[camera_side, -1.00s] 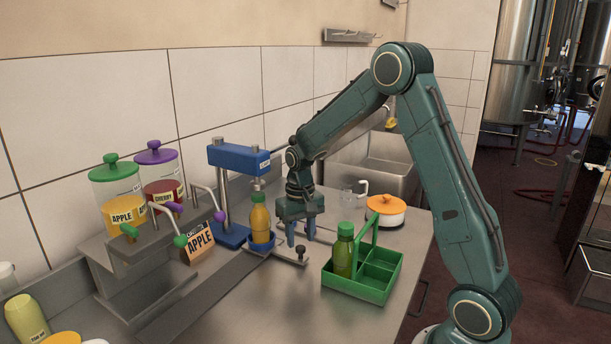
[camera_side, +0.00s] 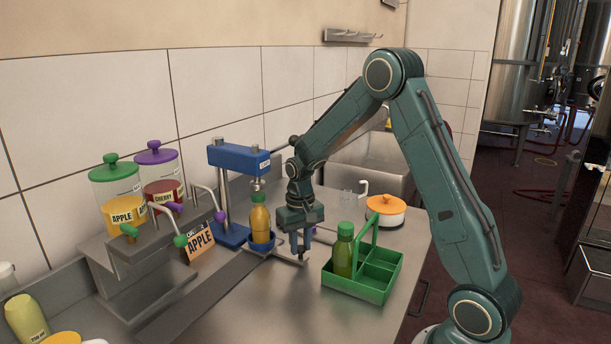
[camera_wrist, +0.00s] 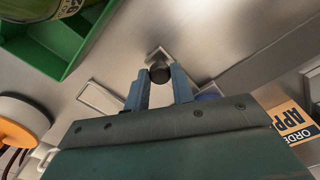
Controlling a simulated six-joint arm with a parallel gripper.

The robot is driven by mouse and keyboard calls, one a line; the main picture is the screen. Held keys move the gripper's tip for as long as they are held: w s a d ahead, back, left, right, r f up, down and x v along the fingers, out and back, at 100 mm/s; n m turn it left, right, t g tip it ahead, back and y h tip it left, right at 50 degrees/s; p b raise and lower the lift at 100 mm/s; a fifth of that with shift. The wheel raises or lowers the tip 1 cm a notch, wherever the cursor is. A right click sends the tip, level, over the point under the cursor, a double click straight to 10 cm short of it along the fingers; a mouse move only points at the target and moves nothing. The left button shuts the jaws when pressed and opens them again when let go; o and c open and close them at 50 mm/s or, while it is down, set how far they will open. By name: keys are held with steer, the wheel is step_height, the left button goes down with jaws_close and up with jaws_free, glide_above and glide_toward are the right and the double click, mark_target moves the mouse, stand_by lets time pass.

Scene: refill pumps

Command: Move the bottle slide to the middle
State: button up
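The bottle slide (camera_side: 283,252) is a pale metal track on the counter, with a blue cup (camera_side: 261,246) at its left end. An orange bottle (camera_side: 260,222) stands upright in the cup, under the blue press (camera_side: 238,158). A dark knob (camera_wrist: 160,74) belongs to the slide. My gripper (camera_side: 301,248) is lowered at the knob, pointing down. In the wrist view my gripper (camera_wrist: 160,78) has its two blue fingers apart, with the knob between the tips. The side view mostly hides the knob behind the fingers, and I cannot tell whether they touch it.
A green crate (camera_side: 375,284) with a green-capped bottle (camera_side: 343,250) stands close to the right of my gripper. A white pot with an orange lid (camera_side: 386,206) is behind it. An apple order card (camera_side: 199,242) and dispensers (camera_side: 122,200) are at left.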

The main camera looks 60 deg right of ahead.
steer(key=shift+a, duration=0.2)
steer(key=shift+a, duration=2.95)
steer(key=shift+a, duration=2.1)
steer(key=o, duration=0.9)
step_height(320, 180, up, 14)
steer(key=shift+f, duration=0.1)
